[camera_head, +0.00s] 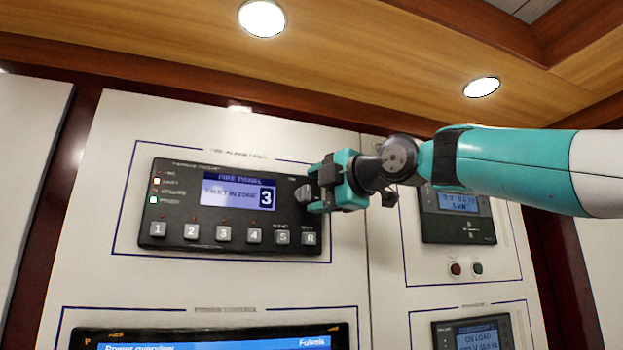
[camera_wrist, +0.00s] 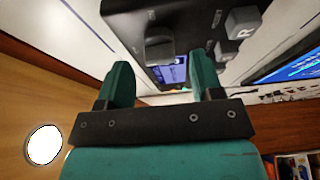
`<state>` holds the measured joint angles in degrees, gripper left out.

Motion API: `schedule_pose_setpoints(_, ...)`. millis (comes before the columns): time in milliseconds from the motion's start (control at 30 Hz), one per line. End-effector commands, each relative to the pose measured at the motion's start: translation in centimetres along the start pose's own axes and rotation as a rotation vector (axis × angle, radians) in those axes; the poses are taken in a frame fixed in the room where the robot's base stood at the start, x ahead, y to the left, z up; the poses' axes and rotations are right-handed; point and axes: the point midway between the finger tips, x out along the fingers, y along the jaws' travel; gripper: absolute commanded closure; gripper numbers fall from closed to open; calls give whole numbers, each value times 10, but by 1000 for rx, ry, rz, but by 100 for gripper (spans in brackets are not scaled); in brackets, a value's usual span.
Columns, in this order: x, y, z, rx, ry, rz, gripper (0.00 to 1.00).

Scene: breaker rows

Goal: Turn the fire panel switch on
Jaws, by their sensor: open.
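The fire panel (camera_head: 185,215) is a dark box on the white wall, with a lit screen reading "FAULT IN ZONE 3" and a row of numbered buttons. Its grey switch knob (camera_head: 302,194) sits at the panel's right edge. My gripper (camera_head: 317,192) is open at that edge, its teal fingers above and below the knob's level. In the wrist view, the knob (camera_wrist: 160,42) shows just beyond the gap between the two fingertips of my gripper (camera_wrist: 162,75). I see no finger clearly touching it. The knob's exact setting cannot be read.
Buttons S (camera_head: 283,237) and R (camera_head: 311,238) lie just below my gripper. A second dark panel (camera_head: 457,229) is at the right, partly behind my arm, with a red button (camera_head: 455,268) and a green button (camera_head: 478,268) below. A wide display (camera_head: 215,335) is lower down.

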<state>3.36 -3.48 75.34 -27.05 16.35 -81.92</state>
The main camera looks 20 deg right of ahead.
Motion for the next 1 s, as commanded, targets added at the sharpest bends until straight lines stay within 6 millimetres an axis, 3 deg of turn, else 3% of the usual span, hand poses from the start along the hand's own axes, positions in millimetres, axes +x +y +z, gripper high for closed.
schedule_pose_setpoints(200, 20, 2, 0, 1, 1, 1, 40)
schedule_pose_setpoints(500, 22, 0, 0, 0, -1, 2, 40)
schedule_pose_setpoints(733, 22, 0, 0, 1, 0, 1, 89)
schedule_pose_setpoints(1000, 22, -2, 0, 19, 0, 8, 89)
